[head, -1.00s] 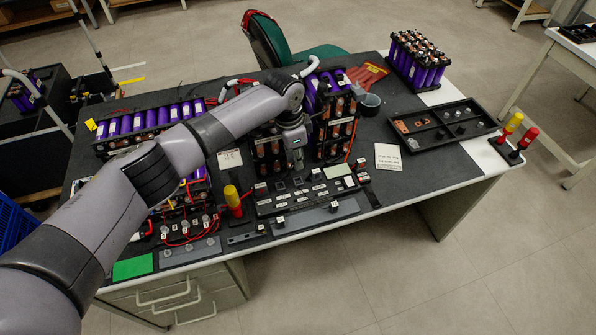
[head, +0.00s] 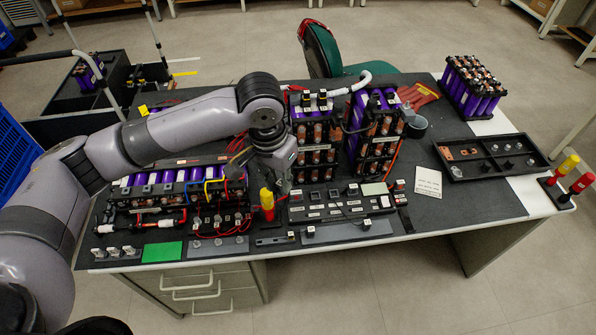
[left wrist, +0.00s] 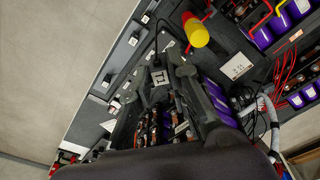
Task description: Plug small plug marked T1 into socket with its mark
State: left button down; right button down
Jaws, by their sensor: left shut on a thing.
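My left gripper (head: 283,184) hangs over the left end of the black socket panel (head: 345,204), just right of a yellow-handled tool. In the left wrist view it is shut on a small dark plug (left wrist: 160,77) with a white marked face; the mark is too coarse to read surely. The plug is hard to make out in the head view. The panel carries several dark sockets and small white labels, unreadable at this size. Other small white-labelled plugs stand along the front, such as one (head: 310,230) by the grey strip (head: 348,231). My right gripper is out of view.
The yellow-handled tool (head: 267,200) stands upright close to my gripper. Tall purple cell packs (head: 314,135) rise behind the panel. A wired module (head: 220,205) lies to the left. A white card (head: 426,182) and a black tray (head: 495,157) are at right, with clear mat between.

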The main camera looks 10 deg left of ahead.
pick_arm(q)
jog(key=s+a+r+n, duration=0.1)
jog(key=s+a+n, duration=0.1)
jog(key=s, duration=0.2)
jog(key=w+d+f+m+b, duration=0.2)
jog(key=w+d+f+m, duration=0.2)
jog(key=w+f, duration=0.1)
jog(key=w+d+f+m+b, duration=0.1)
jog(key=w+d+f+m, duration=0.3)
jog(key=w+f, duration=0.2)
jog(key=w+d+f+m+b, duration=0.2)
jog(key=w+d+f+m, duration=0.2)
jog(key=w+d+f, duration=0.1)
jog(key=shift+w+d+f+g+h+b, duration=0.15)
jog(key=shift+w+f+h, duration=0.1)
jog(key=shift+w, duration=0.25)
jog(key=shift+w+a+f+g+h+b, duration=0.1)
jog(key=shift+w+f+g+h+b, duration=0.1)
jog(key=shift+w, duration=0.25)
jog(key=shift+r+p, duration=0.2)
jog(key=shift+p, duration=0.1)
jog(key=shift+r+p, duration=0.1)
jog(key=shift+p, duration=0.35)
jog(key=shift+f, duration=0.2)
